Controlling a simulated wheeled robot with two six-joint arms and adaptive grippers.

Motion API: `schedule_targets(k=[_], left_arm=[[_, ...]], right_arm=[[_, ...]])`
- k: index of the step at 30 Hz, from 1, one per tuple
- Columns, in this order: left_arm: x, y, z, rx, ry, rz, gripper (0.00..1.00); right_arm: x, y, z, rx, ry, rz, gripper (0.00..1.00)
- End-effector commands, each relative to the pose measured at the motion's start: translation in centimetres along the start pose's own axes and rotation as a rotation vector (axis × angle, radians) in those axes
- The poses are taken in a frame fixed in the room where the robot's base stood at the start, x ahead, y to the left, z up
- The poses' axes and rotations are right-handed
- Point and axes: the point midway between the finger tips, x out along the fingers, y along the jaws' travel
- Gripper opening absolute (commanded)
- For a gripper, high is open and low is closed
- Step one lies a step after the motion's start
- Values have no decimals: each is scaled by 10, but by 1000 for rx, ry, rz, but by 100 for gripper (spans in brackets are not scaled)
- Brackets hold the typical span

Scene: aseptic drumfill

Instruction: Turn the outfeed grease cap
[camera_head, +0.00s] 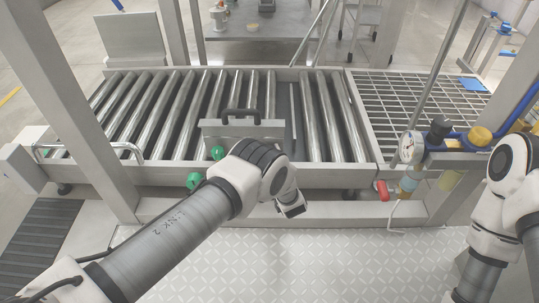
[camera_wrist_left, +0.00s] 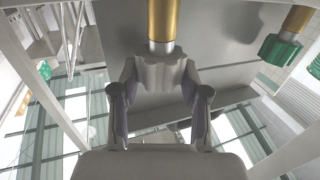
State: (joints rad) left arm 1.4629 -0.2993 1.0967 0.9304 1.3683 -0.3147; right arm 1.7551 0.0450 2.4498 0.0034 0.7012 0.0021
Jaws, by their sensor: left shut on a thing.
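In the left wrist view my left gripper (camera_wrist_left: 160,86) is shut on a grey fluted cap (camera_wrist_left: 160,68) that sits at the end of a brass fitting (camera_wrist_left: 162,22). One finger is on each side of the cap. A second cap, green (camera_wrist_left: 281,50), sits on another brass fitting (camera_wrist_left: 298,18) at the upper right. In the head view green caps (camera_head: 218,152) (camera_head: 194,180) show at the conveyor's front, left of my left wrist. My right gripper is out of view.
The roller conveyor (camera_head: 130,108) crosses in front of me, with a black-handled plate (camera_head: 215,127) at its front. Upright frame posts (camera_head: 75,95) flank the work area. A gauge (camera_head: 411,146), yellow knob (camera_head: 479,136) and red handle (camera_head: 383,190) are at right.

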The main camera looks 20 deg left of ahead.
Motion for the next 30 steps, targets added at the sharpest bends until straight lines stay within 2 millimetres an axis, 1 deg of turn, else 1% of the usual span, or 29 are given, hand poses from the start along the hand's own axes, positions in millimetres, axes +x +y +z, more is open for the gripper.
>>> schedule_targets(k=[12, 13, 14, 15, 26, 30], left_arm=[[1, 0, -1, 0, 1, -7, 10], [1, 0, -1, 0, 1, -7, 55], [1, 0, -1, 0, 1, -7, 66], [1, 0, -1, 0, 1, -7, 70], [0, 0, 0, 0, 0, -7, 70], [1, -1, -2, 1, 0, 20, 70]], right_arm=[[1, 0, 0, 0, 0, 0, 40], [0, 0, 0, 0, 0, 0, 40], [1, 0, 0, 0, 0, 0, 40], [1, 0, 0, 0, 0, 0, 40], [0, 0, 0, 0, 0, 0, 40], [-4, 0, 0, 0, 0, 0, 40]])
